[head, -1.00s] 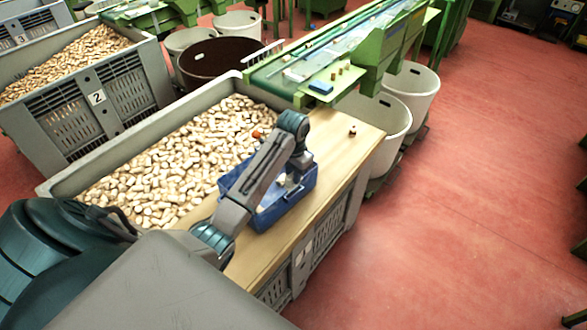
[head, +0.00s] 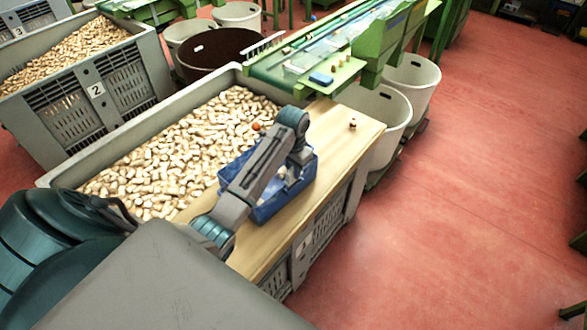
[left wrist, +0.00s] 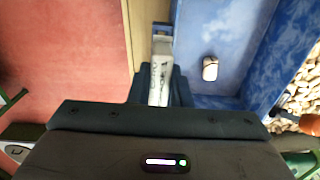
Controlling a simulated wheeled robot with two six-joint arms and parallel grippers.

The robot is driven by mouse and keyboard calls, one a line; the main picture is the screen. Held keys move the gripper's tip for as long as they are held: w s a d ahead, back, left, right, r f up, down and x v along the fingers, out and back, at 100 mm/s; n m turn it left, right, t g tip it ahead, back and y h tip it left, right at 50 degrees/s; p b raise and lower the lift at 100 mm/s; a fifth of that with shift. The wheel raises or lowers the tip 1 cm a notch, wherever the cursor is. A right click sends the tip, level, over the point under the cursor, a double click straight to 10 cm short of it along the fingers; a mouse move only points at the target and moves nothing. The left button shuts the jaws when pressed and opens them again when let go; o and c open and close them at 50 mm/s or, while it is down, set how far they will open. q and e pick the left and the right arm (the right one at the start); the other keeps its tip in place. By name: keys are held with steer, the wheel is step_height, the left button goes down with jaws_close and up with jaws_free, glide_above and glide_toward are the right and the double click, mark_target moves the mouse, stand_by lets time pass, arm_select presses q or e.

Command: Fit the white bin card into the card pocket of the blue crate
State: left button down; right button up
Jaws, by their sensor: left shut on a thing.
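The blue crate (head: 262,212) stands on a wooden board laid across a bin of corks. My left arm reaches over it in the head view, and the arm hides much of its inside. The left gripper (left wrist: 160,90) shows best in the left wrist view, shut on the white bin card (left wrist: 160,72), which is seen nearly edge-on. The card is at the crate's outer wall, beside the rim. A small grey-blue part, perhaps the card pocket, shows just beyond the card. I cannot tell whether the card is inside it. My right gripper is not in view.
A pale cork (left wrist: 210,68) lies inside the crate.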

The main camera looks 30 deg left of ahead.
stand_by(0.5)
arm_select(q)
steer(key=shift+f, duration=0.6)
stand_by(0.4)
steer(key=shift+f, duration=0.45)
stand_by(0.5)
steer(key=shift+f+b, duration=0.3)
steer(key=shift+f, duration=0.25)
steer(key=c, duration=1.3)
jaws_free()
steer(key=shift+o, duration=0.2)
steer(key=shift+r, duration=0.1)
